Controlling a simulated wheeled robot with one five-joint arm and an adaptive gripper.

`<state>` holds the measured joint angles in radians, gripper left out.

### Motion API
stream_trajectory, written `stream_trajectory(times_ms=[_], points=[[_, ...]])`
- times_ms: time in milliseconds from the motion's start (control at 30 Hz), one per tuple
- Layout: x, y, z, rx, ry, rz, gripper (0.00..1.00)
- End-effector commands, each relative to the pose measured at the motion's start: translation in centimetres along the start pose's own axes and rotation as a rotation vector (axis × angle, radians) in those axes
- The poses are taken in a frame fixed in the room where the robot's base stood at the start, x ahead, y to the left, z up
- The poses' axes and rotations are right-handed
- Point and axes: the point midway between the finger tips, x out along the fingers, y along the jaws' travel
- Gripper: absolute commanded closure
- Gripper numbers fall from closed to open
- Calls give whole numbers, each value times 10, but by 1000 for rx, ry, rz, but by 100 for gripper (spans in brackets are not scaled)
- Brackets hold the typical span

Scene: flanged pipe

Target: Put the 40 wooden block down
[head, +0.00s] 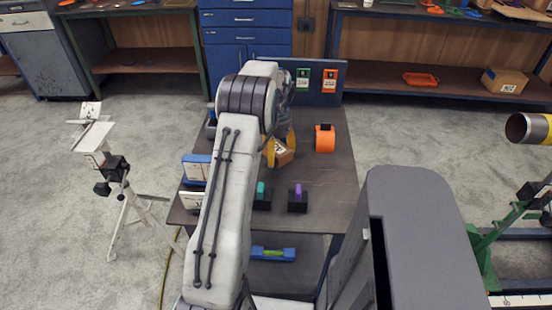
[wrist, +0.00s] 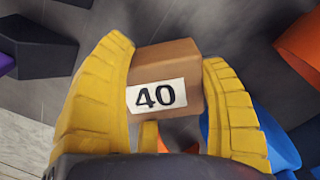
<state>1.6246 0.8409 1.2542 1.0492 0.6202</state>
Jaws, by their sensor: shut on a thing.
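The wooden block is brown with a white label reading 40. In the wrist view the block (wrist: 170,62) sits between the two yellow fingers of my gripper (wrist: 168,85), which is shut on it. In the head view the block (head: 284,153) shows beside the yellow fingers of my gripper (head: 278,146), over the dark table (head: 325,185). My arm hides part of the gripper and of the table. I cannot tell whether the block touches the table top.
An orange object (head: 325,139) stands right of the block. Black holders with a teal piece (head: 262,193) and a purple piece (head: 298,196) stand near the front edge. A blue box (head: 195,169) is at left. The table's right front is clear.

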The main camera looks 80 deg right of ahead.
Motion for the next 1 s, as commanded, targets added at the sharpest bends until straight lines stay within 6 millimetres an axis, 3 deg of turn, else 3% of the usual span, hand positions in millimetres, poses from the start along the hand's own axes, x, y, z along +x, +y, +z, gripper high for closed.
stream_trajectory(times_ms=[400,900,933,1000], points=[[38,0,0,0,-1,1,68],[45,0,0,0,0,0,69],[44,0,0,0,0,0,29],[43,0,0,0,0,0,23]])
